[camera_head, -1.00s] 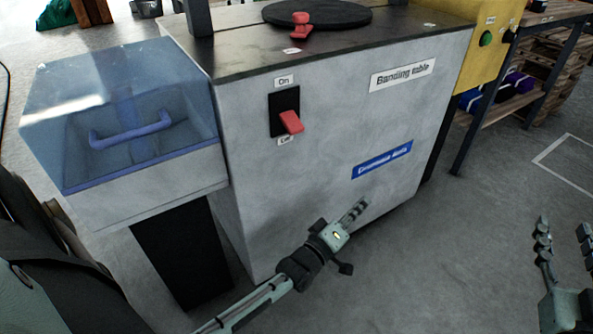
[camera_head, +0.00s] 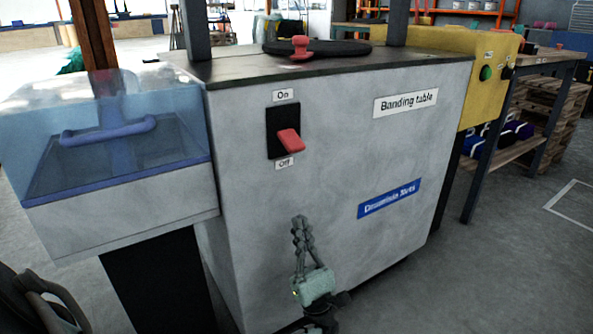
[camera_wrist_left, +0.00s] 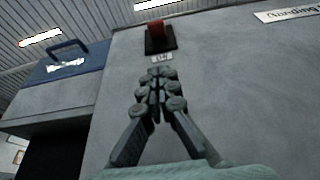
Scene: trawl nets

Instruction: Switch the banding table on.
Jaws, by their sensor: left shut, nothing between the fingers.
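The banding table (camera_head: 330,180) is a grey cabinet with a dark top and a "Banding table" label (camera_head: 405,102). On its front is a black switch plate with a red lever (camera_head: 289,141), "On" above and "Off" below. The lever is tilted down toward "Off". My left gripper (camera_head: 301,222) is below the switch in front of the cabinet, pointing up, shut and empty. In the left wrist view its closed fingertips (camera_wrist_left: 157,75) are below the red lever (camera_wrist_left: 155,28), apart from it. My right gripper is not in view.
A clear-lidded box with a blue handle (camera_head: 108,130) adjoins the cabinet's left side. A yellow panel with a green button (camera_head: 486,73) stands at the right. A red knob (camera_head: 300,46) sits on the top.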

